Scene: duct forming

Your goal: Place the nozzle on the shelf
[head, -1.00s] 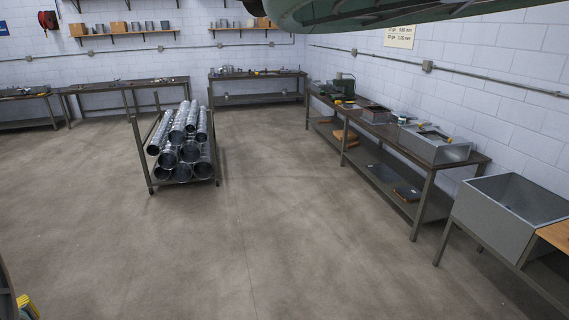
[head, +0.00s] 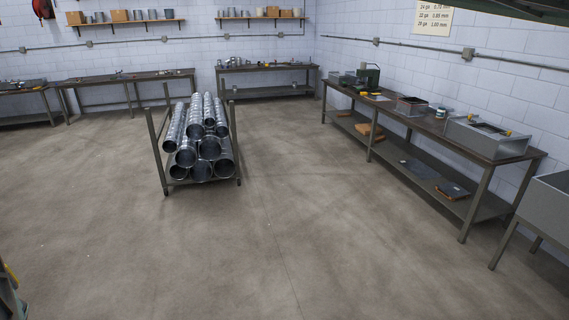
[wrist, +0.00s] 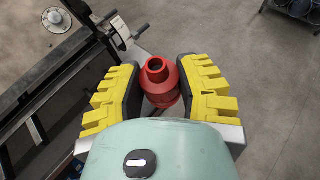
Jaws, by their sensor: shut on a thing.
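A red nozzle (wrist: 158,84) shows in the wrist view, a round stepped piece with an open end toward the camera. My gripper (wrist: 160,92) has its yellow-padded fingers on both sides of the nozzle and is shut on it. The nozzle is held above the floor. In the head view, one wall shelf (head: 122,21) hangs on the back wall at the left and another wall shelf (head: 262,18) hangs to its right. Both carry boxes and containers. The gripper and nozzle are not in the head view.
A cart (head: 157,140) stacked with metal ducts stands mid-floor. A long workbench (head: 460,145) with tools runs along the right wall. A bench (head: 262,68) stands at the back. A machine with a crank handle (wrist: 126,30) is beside my gripper.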

